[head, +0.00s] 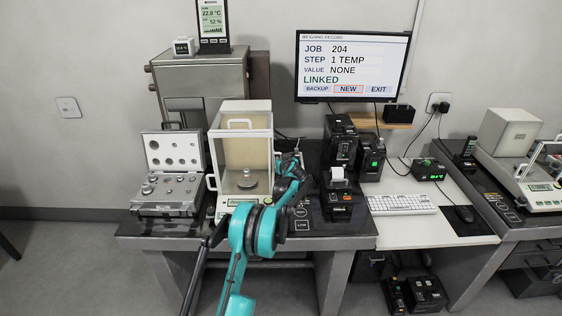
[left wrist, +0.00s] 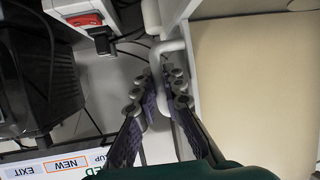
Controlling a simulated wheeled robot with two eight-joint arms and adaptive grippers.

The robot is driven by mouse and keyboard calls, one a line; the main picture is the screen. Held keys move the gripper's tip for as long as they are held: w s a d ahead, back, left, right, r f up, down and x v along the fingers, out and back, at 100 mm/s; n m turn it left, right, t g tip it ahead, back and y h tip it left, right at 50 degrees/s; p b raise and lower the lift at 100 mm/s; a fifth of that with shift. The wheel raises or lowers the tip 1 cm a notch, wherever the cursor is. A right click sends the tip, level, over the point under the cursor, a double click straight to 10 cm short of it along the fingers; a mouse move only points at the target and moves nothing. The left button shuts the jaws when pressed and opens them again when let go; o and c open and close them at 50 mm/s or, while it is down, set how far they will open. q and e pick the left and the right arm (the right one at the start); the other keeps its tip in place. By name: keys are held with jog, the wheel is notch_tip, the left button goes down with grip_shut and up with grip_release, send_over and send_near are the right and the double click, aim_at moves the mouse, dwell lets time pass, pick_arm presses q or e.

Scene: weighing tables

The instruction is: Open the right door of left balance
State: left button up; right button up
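The left balance (head: 230,112) stands on the dark table in the head view, a white-framed glass case with a beige back and a round metal pan inside. My left gripper (head: 292,160) is at the right side of this case, partly hidden by my teal arm. In the left wrist view, a white bar handle (left wrist: 162,98) beside the case frame lies between the two fingers of my left gripper (left wrist: 163,80). The fingers look closed on the handle. The right door's glass is hard to make out. My right gripper is not in view.
An open case of weights (head: 165,210) stands left of the balance. A printer (head: 337,204) and black boxed devices (head: 341,140) stand close on the right. A monitor (head: 352,66) hangs behind. Another balance (head: 540,196) is at the far right.

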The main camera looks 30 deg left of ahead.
pick_arm(q)
jog(key=shift+o, duration=0.2)
jog(key=v, duration=1.2)
jog(key=s+d+r+m+g+h, duration=0.15)
jog(key=s+d+r, duration=0.25)
jog(key=s+d, duration=0.4)
jog(key=s+d+r+m+h, duration=0.2)
jog(key=s+d+r, duration=0.3)
jog(key=s, duration=0.5)
jog(key=s+d+f+m+h, duration=0.1)
jog(key=s+d+f, duration=0.1)
jog(key=s+d, duration=0.3)
jog(key=s+d+f+m+g+h, duration=0.1)
jog(key=s+d, duration=0.4)
jog(key=s, duration=0.6)
jog(key=s+d+f+m+h, duration=0.3)
jog(key=s+d+f, duration=0.2)
jog(key=s, duration=0.4)
jog(key=shift+f, duration=0.2)
jog(key=shift+s+d+h, duration=0.1)
jog(key=shift+s+h, duration=0.05)
jog(key=shift+h, duration=0.1)
